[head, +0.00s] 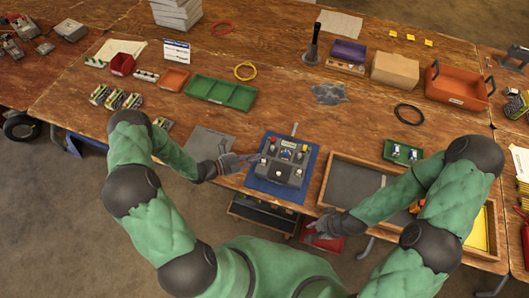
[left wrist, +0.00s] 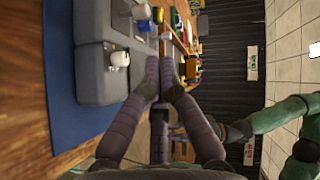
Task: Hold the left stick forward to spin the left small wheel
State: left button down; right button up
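The grey control box (head: 285,165) sits on a blue mat (head: 256,183) at the table's front edge. It carries several small knobs and a dial; I cannot tell surely which is the left stick. No small wheel can be made out. My left gripper (head: 246,159) is just left of the box, near its left side. In the left wrist view, the left gripper's fingertips (left wrist: 160,72) are together with nothing seen between them, beside the box (left wrist: 95,60) and a pale knob (left wrist: 120,58) on it. My right gripper (head: 322,236) hangs near the front edge, too small to read.
A green tray (head: 221,92) lies behind and left of the box. A grey plate (head: 208,142) is to its left, and a wood-framed tray (head: 335,170) to its right. A black ring (head: 408,114) and orange bin (head: 458,87) lie farther right. The tabletop behind the box is mostly clear.

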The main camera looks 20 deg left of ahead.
pick_arm(q)
jog(key=v, duration=0.5)
jog(key=shift+w, duration=0.1)
dwell(0.4)
